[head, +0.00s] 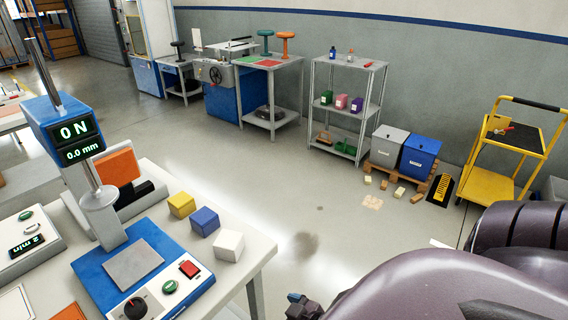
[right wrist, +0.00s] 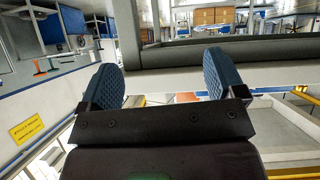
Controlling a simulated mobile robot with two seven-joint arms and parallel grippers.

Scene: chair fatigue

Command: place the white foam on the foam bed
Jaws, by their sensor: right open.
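The white foam (head: 229,245) is a small white cube near the right edge of the table in the head view. The foam bed looks to be the grey pad (head: 133,262) on the blue base of the test machine, left of the cube. The foam and the pad are apart. My right gripper (right wrist: 160,78) is open and empty in the right wrist view, its two blue pads well apart. In the head view my right arm comes in from the right, with a small dark part of its end low in the picture, off the table's right side. My left gripper is not seen.
A blue foam cube (head: 204,221) and a yellow one (head: 181,204) stand in a row behind the white cube. The machine's round press plate (head: 99,199) hangs above the pad; its display (head: 77,139) reads 0 N.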

